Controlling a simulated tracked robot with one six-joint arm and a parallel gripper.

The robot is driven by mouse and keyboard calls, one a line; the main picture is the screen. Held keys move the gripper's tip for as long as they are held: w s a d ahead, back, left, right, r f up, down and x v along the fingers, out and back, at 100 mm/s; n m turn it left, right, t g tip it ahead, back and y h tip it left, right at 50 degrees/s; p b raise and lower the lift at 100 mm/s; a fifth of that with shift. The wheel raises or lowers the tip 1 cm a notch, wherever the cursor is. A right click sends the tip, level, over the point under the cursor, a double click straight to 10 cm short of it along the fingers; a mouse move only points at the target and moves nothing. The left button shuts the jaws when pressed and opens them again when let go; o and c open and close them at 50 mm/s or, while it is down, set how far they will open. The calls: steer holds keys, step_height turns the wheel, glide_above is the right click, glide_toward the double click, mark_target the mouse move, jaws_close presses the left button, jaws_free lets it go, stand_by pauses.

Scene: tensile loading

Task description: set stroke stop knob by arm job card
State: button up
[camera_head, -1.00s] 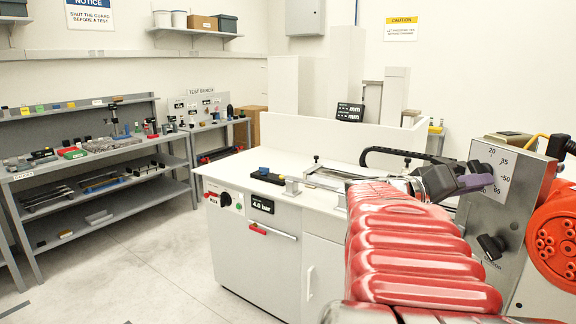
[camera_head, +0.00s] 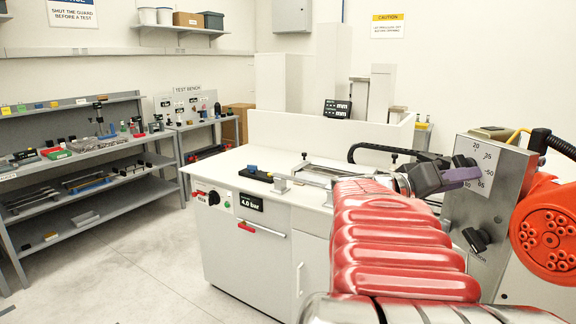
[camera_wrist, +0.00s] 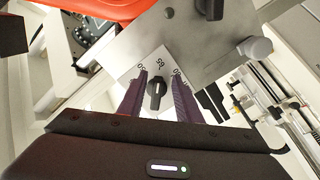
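The stroke stop knob is most likely the small black knob (camera_wrist: 157,92) on a white numbered dial plate (camera_wrist: 151,66) in the wrist view. It shows between the two purple fingers of my gripper (camera_wrist: 160,88), which are open, with gaps visible on both sides. I cannot tell how deep the fingers reach around it. In the head view the dial plate (camera_head: 487,160), marked 20, 35, 50 and more, is on a grey metal box (camera_head: 462,207). My gripper (camera_head: 474,178) is at its face and hides the knob there. I cannot read the knob's setting surely.
A second black knob (camera_head: 476,239) sits lower on the box. An orange round part (camera_head: 545,230) and a black hose (camera_head: 560,146) are at the right. A white bench cabinet (camera_head: 245,250) stands left of my arm. Grey shelves (camera_head: 90,160) line the left wall.

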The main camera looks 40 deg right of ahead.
steer(key=shift+a, duration=0.1)
steer(key=v, duration=1.3)
steer(key=shift+w+a, duration=0.25)
stand_by(0.5)
steer(key=w+a+f+n+t+y, duration=0.3)
steer(key=a+f+n+y, duration=0.15)
steer(key=f, duration=0.55)
steer(key=w+a+f+n+t+y, duration=0.2)
steer(key=a+f+n+t+y, duration=0.3)
steer(key=f, duration=0.6)
steer(key=w+a+f+n+t+y, duration=0.1)
steer(key=w+a+t+y, duration=0.1)
steer(key=a, duration=0.8)
steer(key=w+a+f+n+t+y, duration=0.1)
steer(key=w+a+n+t+y, duration=0.1)
steer(key=a, duration=0.8)
steer(key=w+a+f+n+t+y, duration=0.1)
steer(key=w+a+n+y, duration=0.1)
steer(key=a, duration=0.8)
steer(key=shift+w+a+f+t, duration=0.25)
steer(key=shift+w+a+t, duration=0.05)
steer(key=shift+t, duration=0.1)
